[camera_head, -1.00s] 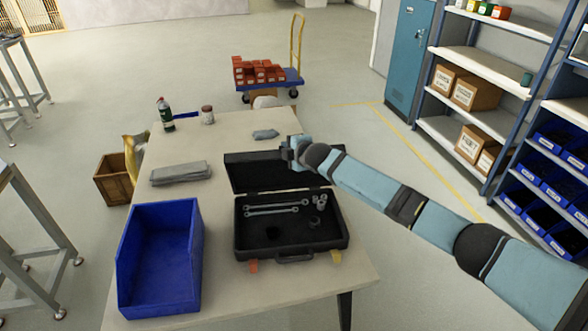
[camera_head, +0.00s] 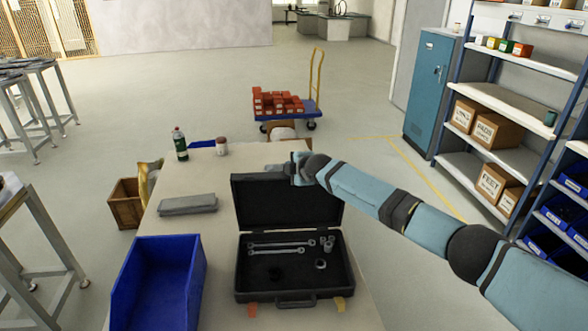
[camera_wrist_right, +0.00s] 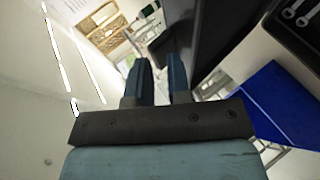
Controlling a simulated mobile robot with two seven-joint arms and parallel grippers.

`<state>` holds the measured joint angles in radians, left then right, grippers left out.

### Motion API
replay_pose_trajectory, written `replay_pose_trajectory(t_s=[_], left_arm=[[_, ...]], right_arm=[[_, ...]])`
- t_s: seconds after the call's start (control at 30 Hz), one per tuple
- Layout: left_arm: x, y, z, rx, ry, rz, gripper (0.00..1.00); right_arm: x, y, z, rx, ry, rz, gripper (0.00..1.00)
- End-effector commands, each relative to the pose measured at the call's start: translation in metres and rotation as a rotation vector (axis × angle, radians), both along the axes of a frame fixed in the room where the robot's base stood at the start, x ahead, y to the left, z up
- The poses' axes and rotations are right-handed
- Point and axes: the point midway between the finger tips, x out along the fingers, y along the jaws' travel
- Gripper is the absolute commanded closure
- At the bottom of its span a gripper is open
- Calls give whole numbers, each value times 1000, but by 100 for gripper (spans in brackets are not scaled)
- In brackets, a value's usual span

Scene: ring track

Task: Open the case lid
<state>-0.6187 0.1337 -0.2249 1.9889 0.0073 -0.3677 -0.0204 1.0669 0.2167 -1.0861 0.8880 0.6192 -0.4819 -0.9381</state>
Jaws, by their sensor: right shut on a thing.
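The black case (camera_head: 293,298) lies open on the table, its tray facing up. Its lid (camera_head: 287,205) stands raised at the back hinge, inner face towards me. My right gripper (camera_head: 298,170) is shut on the lid's upper edge, right of its middle. In the right wrist view the two dark blue fingers (camera_wrist_right: 160,82) are seen with the dark lid (camera_wrist_right: 212,35) beside them; the exact contact is hard to see. Wrenches (camera_head: 280,246) and several small sockets lie in the case. My left gripper is not in view.
A green bottle (camera_head: 180,145) and a small jar (camera_head: 221,146) are at the table's far left. Table space is clear behind the cloth.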

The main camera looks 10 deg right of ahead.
Motion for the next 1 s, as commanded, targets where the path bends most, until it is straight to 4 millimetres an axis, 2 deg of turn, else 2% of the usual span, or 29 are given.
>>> replay_pose_trajectory(t_s=[0.17,0.2,0.27,0.7,0.87,1.0], left_arm=[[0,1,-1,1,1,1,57],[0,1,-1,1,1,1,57],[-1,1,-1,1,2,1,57],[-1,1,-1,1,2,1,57],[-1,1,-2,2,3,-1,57],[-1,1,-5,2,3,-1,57]], right_arm=[[-1,-2,-4,-4,6,-3,100],[-1,-2,-5,-4,6,-3,78],[-1,-2,-5,-4,6,-3,64],[-5,-3,-4,-4,8,-1,64],[-19,-9,5,-3,5,0,64],[-39,-17,18,-3,1,0,64]])
